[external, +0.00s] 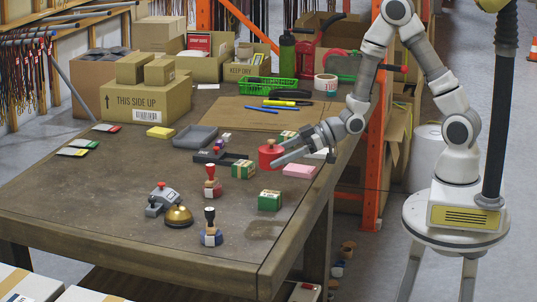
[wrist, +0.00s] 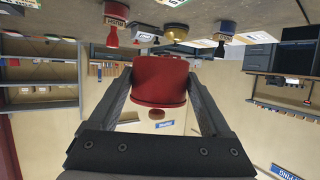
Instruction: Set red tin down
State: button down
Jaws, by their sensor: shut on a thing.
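The red tin (external: 269,154) is a round red can above or on the table's right part, held at the end of my arm. In the wrist view, which is upside down, the tin (wrist: 160,82) sits between the two dark fingers, its round knob facing down in the picture. My gripper (external: 278,157) is shut on the tin's sides, reaching in from the right; the fingers also show in the wrist view (wrist: 160,74). I cannot tell whether the tin's bottom touches the tabletop (external: 120,185).
A green-and-white box (external: 243,169) stands just left of the tin, and a pink block (external: 299,171) lies to its right. A red stamp (external: 212,187), a bell (external: 178,216) and a second green box (external: 269,200) are nearer the front. The table's left front is bare.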

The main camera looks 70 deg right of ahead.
jog(key=shift+s+a+f, duration=0.1)
jog(key=shift+a+f, duration=0.1)
jog(key=shift+a, duration=0.05)
jog(key=b, duration=0.2)
send_over(258, 224)
jog(key=shift+n, duration=0.3)
notch_tip(258, 224, down, 7)
jog(key=shift+d+f+b, duration=0.1)
jog(key=shift+f+b, duration=0.4)
jog(key=shift+f, duration=1.5)
